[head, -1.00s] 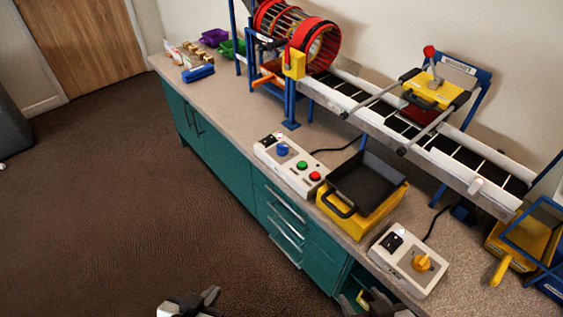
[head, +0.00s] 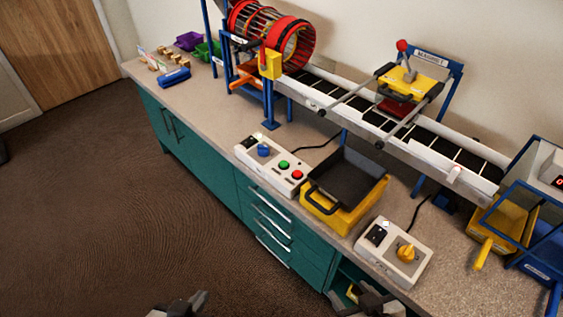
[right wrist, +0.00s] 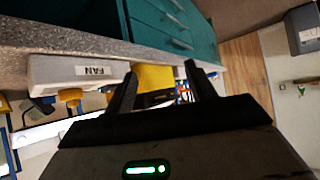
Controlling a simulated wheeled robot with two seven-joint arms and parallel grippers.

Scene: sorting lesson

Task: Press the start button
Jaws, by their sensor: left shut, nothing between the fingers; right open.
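The white control box (head: 250,151) on the counter carries a blue knob (head: 264,150), a green button (head: 284,164) and a red button (head: 297,174). No label on the buttons is readable, so I cannot tell which is start; the green one is the likely one. My left gripper (head: 198,299) is shut and empty, low in the head view, off the counter's front and well apart from the box. My right gripper (head: 366,292) is open and empty near the counter's front edge. Its fingers also show in the right wrist view (right wrist: 161,70).
A yellow-and-black tray (head: 333,215) stands right of the buttons. Beyond it is a white box with a yellow knob (head: 406,253), labelled FAN in the right wrist view (right wrist: 95,71). A conveyor (head: 410,135) and a red-rimmed drum (head: 290,45) stand behind. Floor (head: 110,220) at left is clear.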

